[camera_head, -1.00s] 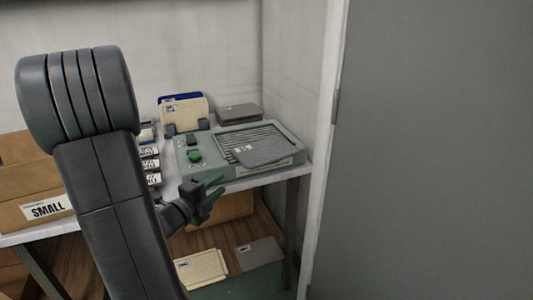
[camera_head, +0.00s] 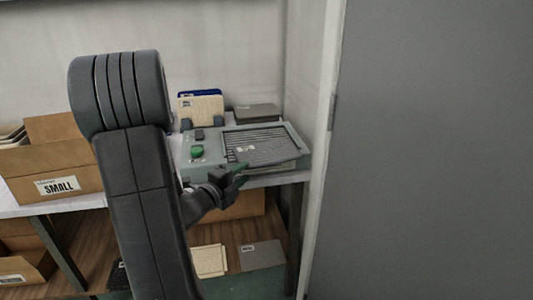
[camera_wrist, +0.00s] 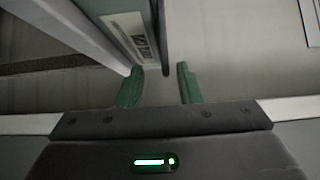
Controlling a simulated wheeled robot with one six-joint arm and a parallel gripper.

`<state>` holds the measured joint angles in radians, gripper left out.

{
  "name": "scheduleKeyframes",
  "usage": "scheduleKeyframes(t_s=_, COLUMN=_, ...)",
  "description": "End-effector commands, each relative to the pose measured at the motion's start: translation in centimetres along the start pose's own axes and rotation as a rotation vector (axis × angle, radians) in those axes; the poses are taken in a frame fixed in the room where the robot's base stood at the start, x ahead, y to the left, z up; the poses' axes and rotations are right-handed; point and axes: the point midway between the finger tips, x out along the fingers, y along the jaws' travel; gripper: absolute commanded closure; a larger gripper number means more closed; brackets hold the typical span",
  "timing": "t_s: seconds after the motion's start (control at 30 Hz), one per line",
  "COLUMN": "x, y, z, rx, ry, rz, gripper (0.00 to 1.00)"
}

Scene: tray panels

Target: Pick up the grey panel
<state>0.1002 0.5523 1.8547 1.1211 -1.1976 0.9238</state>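A grey panel (camera_head: 265,152) with a small white label lies tilted on the slatted top of a grey-green device (camera_head: 200,172), its near edge toward me. My gripper (camera_head: 238,174) is just in front of the device's front edge, close to the panel's near left edge. In the wrist view my gripper (camera_wrist: 160,80) is open, with two green fingers apart. A dark edge (camera_wrist: 165,45), seemingly the panel's, reaches the space between the fingertips. I see no contact with either finger. Other grey panels lie at the back right (camera_head: 257,112) and on the lower shelf (camera_head: 262,254).
Cream panels (camera_head: 202,107) stand in a holder behind the device. More cream panels (camera_head: 209,260) lie on the lower shelf. A cardboard box marked SMALL (camera_head: 55,172) is at left. A large grey surface (camera_head: 430,150) fills the right side.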

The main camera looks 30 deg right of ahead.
Motion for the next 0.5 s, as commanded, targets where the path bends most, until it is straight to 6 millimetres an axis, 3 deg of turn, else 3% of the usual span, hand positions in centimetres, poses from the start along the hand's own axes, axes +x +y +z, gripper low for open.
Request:
scheduleKeyframes(t_s=0.23, x=1.7, y=-0.2, z=-0.2, rx=-0.001, ry=0.002, rz=0.0, gripper=0.67)
scheduleKeyframes(t_s=0.5, x=5.5, y=-0.6, z=-0.4, rx=-0.001, ry=0.002, rz=0.0, gripper=0.67)
